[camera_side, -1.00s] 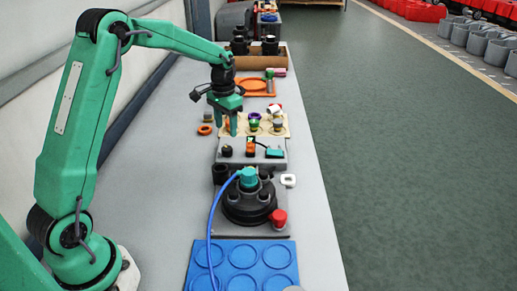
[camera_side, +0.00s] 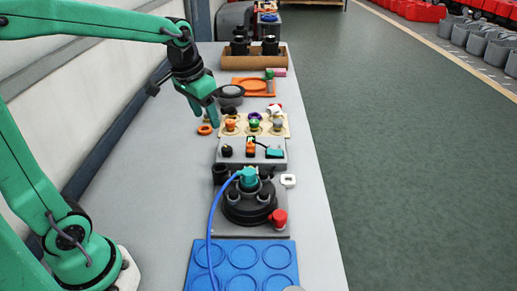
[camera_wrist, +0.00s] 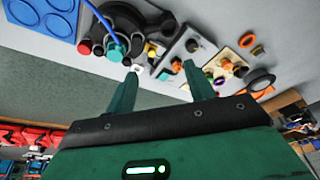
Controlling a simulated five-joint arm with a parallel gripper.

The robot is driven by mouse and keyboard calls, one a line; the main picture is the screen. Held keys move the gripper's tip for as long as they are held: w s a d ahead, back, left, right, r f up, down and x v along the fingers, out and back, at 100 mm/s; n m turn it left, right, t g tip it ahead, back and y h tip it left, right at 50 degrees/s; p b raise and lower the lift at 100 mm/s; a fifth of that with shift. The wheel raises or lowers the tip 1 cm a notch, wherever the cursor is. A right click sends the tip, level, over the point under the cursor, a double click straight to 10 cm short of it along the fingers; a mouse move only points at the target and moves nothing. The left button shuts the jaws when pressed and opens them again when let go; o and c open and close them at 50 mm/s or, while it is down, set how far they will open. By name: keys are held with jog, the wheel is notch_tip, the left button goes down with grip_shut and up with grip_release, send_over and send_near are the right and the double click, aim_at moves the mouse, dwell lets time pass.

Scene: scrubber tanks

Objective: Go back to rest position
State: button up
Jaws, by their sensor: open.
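My gripper (camera_side: 206,116) is open and empty in the side view. It hangs tilted above the left part of the table, left of the cream tray (camera_side: 287,130) of small coloured parts. An orange ring (camera_side: 205,129) lies on the table just below its fingers. In the wrist view my gripper (camera_wrist: 160,78) shows two green fingers spread apart with nothing between them. My arm is bent, with the upper part leaning left and partly out of the side view.
A black round housing (camera_side: 248,208) with a teal plug and blue cable stands nearer, before a grey block with small parts (camera_side: 238,158). A blue tray (camera_side: 243,262) is at the front. A dark round part (camera_side: 231,95), orange tray (camera_side: 262,91) and brown box (camera_side: 240,62) stand behind. The left tabletop is clear.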

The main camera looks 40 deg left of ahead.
jog(key=s+d+t, duration=0.1)
jog(key=s+d, duration=0.1)
jog(key=s, duration=0.5)
jog(key=s+d+t, duration=0.1)
jog(key=s+d, duration=0.1)
jog(key=s, duration=0.5)
jog(key=shift+d+t, duration=0.3)
jog(key=shift+d, duration=0.1)
